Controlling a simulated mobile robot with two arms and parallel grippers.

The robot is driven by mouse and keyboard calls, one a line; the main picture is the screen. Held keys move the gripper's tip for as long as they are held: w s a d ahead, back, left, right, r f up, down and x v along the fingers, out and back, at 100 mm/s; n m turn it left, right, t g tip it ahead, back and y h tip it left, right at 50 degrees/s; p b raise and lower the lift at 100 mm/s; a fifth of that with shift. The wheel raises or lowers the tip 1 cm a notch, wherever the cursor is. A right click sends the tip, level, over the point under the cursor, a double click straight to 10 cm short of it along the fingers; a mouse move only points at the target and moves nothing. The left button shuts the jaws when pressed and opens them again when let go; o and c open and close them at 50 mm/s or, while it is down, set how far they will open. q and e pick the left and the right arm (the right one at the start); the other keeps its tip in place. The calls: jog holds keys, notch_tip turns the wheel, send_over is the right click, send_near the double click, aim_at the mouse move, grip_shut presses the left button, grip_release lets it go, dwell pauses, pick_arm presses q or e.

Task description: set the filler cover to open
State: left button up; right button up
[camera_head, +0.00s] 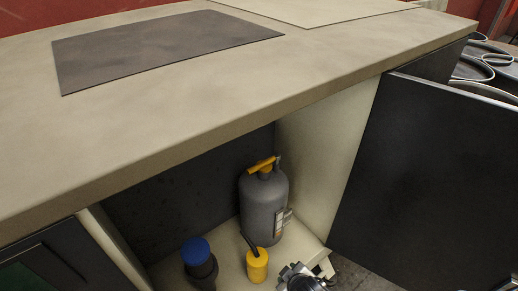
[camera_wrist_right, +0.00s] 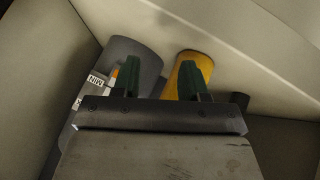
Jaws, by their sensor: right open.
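Inside the open cabinet stands a grey canister (camera_head: 264,208) with a yellow handle (camera_head: 262,165) on top. In front of it is a small yellow container (camera_head: 257,266) with a thin black spout. A dark cylinder (camera_head: 202,272) with a blue cap (camera_head: 195,251) stands to the left. I cannot tell for certain which part is the filler cover. My right gripper (camera_wrist_right: 159,80) is open in the right wrist view. Its green fingers are in front of a grey body (camera_wrist_right: 148,59) and a yellow body (camera_wrist_right: 201,65); contact is unclear. My left gripper is not in view.
The beige countertop (camera_head: 170,120) overhangs the cabinet, with a dark flat plate (camera_head: 150,48) on it. The black cabinet door (camera_head: 430,180) stands open at right. A pale side wall (camera_head: 325,140) bounds the right of the opening. Coiled hoses (camera_head: 485,65) lie beyond the counter.

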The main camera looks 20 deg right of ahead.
jog(key=w+a+r+n+t+y+p, duration=0.1)
jog(key=w+a+r+n+t, duration=0.25)
jog(key=r, duration=0.55)
jog(key=w+a+r+n+t+y, duration=0.1)
jog(key=w+r+n+t+y, duration=0.2)
jog(key=w+r, duration=0.45)
jog(key=w+a+r+n+t+p, duration=0.1)
jog(key=w+a+r+n+t, duration=0.2)
jog(key=r, duration=0.8)
jog(key=a+r+n+g+y, duration=0.1)
jog(key=a+r+n+y, duration=0.8)
jog(key=n, duration=0.6)
jog(key=n+g+h+p, duration=0.2)
jog(key=n+g+h, duration=1.1)
jog(key=n, duration=1.4)
send_over(260, 164)
jog(key=s, duration=0.2)
notch_tip(260, 164, down, 3)
jog(key=g+y, duration=0.1)
jog(key=p+x, duration=0.2)
jog(key=x, duration=0.4)
jog(key=shift+w+d, duration=0.15)
jog(key=shift+d, duration=0.05)
jog(key=shift+w+f, duration=0.1)
jog(key=shift+f, duration=0.35)
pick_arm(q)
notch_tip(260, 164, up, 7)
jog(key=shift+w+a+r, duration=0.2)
